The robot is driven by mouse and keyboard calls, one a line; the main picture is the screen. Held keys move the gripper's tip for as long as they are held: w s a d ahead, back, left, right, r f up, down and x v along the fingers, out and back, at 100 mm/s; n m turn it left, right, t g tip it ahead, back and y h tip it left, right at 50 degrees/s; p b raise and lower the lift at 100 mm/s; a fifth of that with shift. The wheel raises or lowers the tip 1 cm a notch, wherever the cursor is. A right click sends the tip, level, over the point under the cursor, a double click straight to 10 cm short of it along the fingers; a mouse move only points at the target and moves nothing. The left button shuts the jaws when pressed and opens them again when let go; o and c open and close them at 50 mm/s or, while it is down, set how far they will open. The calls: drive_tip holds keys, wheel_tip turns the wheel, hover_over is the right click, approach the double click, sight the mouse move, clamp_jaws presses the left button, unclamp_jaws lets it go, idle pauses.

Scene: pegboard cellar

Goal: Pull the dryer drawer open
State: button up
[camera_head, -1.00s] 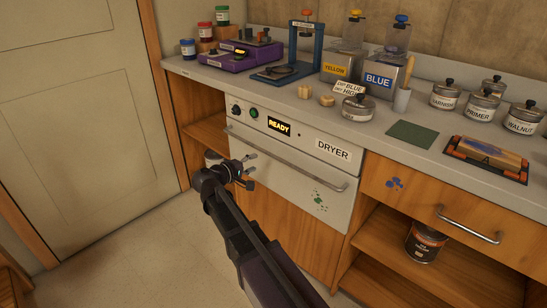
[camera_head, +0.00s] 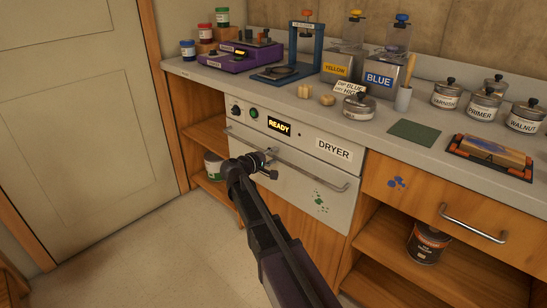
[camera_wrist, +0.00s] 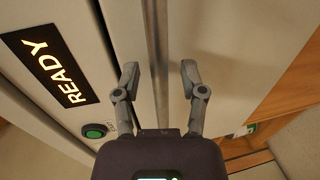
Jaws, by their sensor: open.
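The dryer (camera_head: 333,150) is a white front panel under the counter, with a lit READY display (camera_head: 279,126) that also shows in the wrist view (camera_wrist: 50,72). Its drawer front (camera_head: 290,192) looks closed and has green paint spots. A long metal bar handle (camera_head: 318,177) crosses its top. My gripper (camera_head: 270,165) is at the left-middle part of the handle, hiding some of it. In the wrist view the handle (camera_wrist: 156,45) runs between my two open fingers (camera_wrist: 160,68), with a gap on each side. I cannot tell the exact depth between fingertips and bar.
The counter (camera_head: 310,112) above carries a purple device (camera_head: 240,55), yellow and blue dispensers (camera_head: 378,80) and several tins. To the right is a wooden drawer with its own handle (camera_head: 473,223). Open shelves flank the dryer. The floor (camera_head: 150,250) at left is clear.

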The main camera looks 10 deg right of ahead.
clamp_jaws()
drive_tip(key=shift+d, duration=0.2)
drive_tip(key=shift+a, duration=0.1)
drive_tip(key=shift+s, duration=0.15)
